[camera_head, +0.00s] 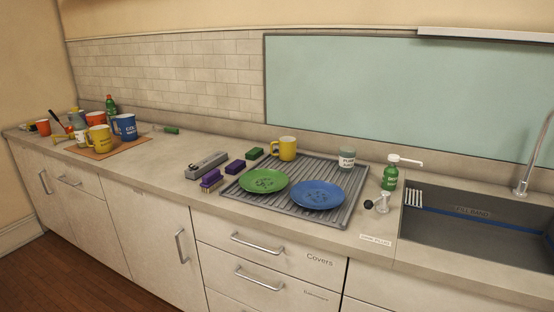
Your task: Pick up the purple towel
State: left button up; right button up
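I see nothing that is clearly a purple towel. Two purple items lie on the counter left of the ribbed drying mat: a small purple block (235,166) by the mat's left edge, and a purple-topped brush (211,178) with pale bristles nearer the front edge. They are too small to tell their material. Neither of my grippers is in view.
The grey drying mat (333,216) bears a green plate (264,181), a blue plate (317,195), a yellow mug (287,148) and a grey cup (347,158). A grey tool (207,164) lies behind the brush. The sink (470,238) is right; mugs crowd the far left.

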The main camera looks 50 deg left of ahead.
aim_at(238, 165)
jog(key=j+z, duration=0.1)
jog(key=j, duration=0.45)
jog(key=k+j+z, duration=0.1)
jog(key=j, duration=0.95)
jog(key=k+j+z, duration=0.15)
jog(key=j, duration=0.35)
jog(key=k+j+z, duration=0.1)
jog(key=j, duration=0.45)
